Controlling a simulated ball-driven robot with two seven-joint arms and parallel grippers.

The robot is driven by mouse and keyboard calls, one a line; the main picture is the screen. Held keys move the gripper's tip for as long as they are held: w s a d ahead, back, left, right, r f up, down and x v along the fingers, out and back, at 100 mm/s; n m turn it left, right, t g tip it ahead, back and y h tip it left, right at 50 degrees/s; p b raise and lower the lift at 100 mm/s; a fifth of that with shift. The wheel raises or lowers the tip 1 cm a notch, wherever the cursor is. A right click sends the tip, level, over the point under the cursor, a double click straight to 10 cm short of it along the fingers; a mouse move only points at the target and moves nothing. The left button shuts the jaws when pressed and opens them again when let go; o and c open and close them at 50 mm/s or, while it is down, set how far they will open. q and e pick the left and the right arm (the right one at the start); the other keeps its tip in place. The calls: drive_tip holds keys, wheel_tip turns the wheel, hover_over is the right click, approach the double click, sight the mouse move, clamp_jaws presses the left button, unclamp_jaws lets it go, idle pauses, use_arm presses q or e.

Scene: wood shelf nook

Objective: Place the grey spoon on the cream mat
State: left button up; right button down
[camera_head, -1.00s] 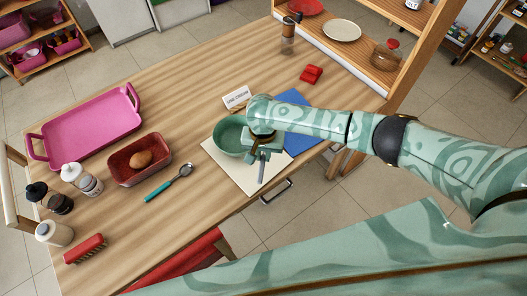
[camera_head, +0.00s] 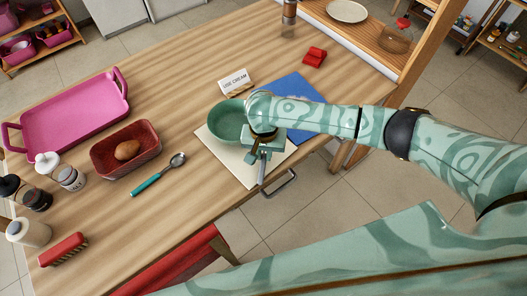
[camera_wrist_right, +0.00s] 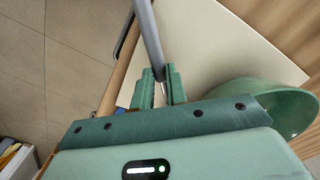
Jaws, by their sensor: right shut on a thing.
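My right gripper (camera_head: 262,154) is shut on the grey spoon (camera_head: 262,173), near the front edge of the cream mat (camera_head: 228,160). In the right wrist view the spoon's grey handle (camera_wrist_right: 148,38) rises from between the fingertips (camera_wrist_right: 161,84), across the edge of the cream mat (camera_wrist_right: 215,55). The spoon's other end is hidden by the gripper, and I cannot tell whether it touches the mat. A green bowl (camera_head: 226,121) stands on the mat's back part, close beside the gripper. My left gripper is not in view.
A sign (camera_head: 234,81) reading "USE CREAM" stands behind the bowl. A blue mat (camera_head: 296,92) lies right of the cream one. A teal-handled spoon (camera_head: 146,184) and a red dish (camera_head: 108,160) lie left. A drawer handle (camera_head: 283,187) sticks out at the table's front.

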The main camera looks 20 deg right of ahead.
sight(264, 157)
drive_tip(key=shift+f, duration=0.55)
idle(0.4)
drive_tip(key=c, duration=1.3)
unclamp_jaws()
wheel_tip(264, 157, up, 16)
drive_tip(key=p, duration=0.9)
drive_tip(key=shift+r, duration=0.15)
